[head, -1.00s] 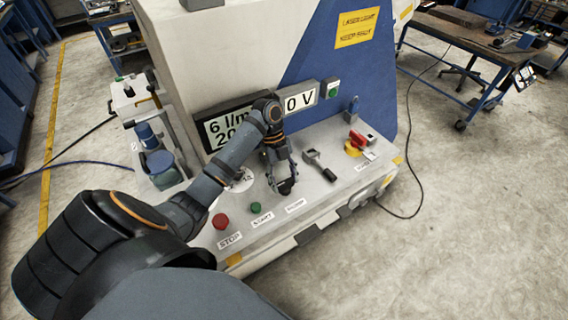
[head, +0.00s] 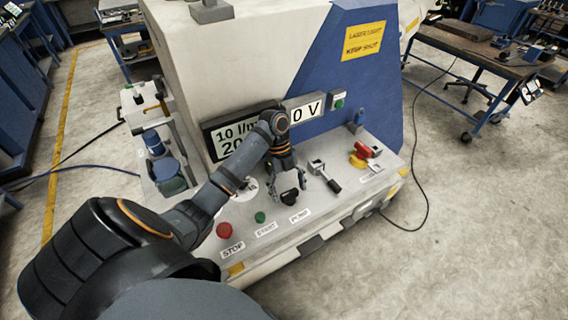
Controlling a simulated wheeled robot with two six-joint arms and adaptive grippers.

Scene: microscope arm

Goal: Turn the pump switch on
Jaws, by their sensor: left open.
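The pump switch (head: 291,198) is a small dark knob on the sloping panel (head: 345,207), just above the PUMP label (head: 300,216). My left gripper (head: 288,190) reaches down over it with its fingers apart. The fingers lie around or just behind the knob; I cannot tell whether they touch it. Part of the knob is hidden, so its exact setting is unclear. The display (head: 232,138) behind the arm reads 10 l/min, partly covered by my arm. My right gripper is not in view.
A red STOP button (head: 223,230) and a green START button (head: 260,217) sit left of the switch. A grey lever with a black handle (head: 329,180) stands close on the right. Red and yellow parts (head: 362,155) lie further right.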

